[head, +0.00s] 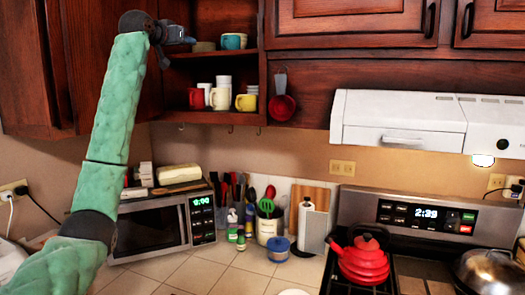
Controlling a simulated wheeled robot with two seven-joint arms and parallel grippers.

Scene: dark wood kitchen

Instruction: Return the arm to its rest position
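My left arm (110,115), in a green cover, rises from the lower left of the head view. My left gripper (185,40) is at its top, in front of the upper open shelf and pointing right. It is small and seen from the side, so I cannot tell whether its fingers are open or shut. A teal and yellow cup (233,41) stands on the upper shelf to the right of the gripper, apart from it in the picture. My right gripper is not in view.
Dark wood cabinets (350,22) surround the shelf. The lower shelf holds a red mug (197,98), a yellow mug (246,102) and white cups. Below are a microwave (150,232), utensils, a red kettle (362,262) on the stove and a range hood (400,120). The front counter tiles are mostly clear.

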